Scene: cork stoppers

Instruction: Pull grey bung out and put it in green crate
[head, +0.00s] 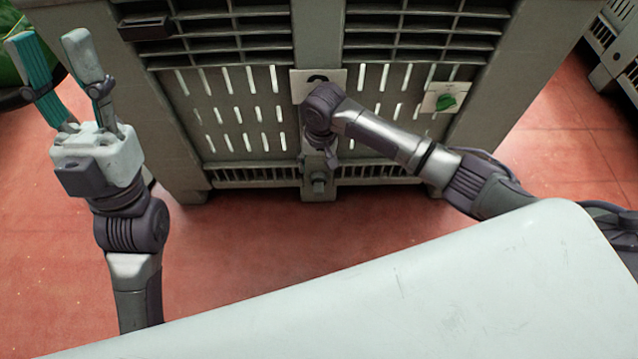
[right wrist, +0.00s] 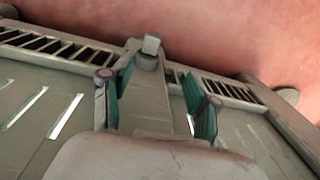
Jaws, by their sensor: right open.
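The grey bung (head: 319,184) shows as a small stub low on the middle post of the big grey slatted bin (head: 230,110). In the right wrist view the bung (right wrist: 150,46) stands pale at the end of that post. My right gripper (right wrist: 158,78) is open and empty, its teal-padded fingers either side of the post in the picture; the bung is just beyond the fingertips, not gripped. In the head view this gripper is mostly hidden by its own wrist. My left gripper (head: 47,42) is open and empty, pointing up. No green crate shows clearly.
A dark green rounded thing (head: 8,72) is cut off at the left edge; I cannot tell what it is. A card with a green mark (head: 445,101) is on the bin's right. Another grey bin (head: 618,45) stands far right. Red floor (head: 225,245) is clear in front.

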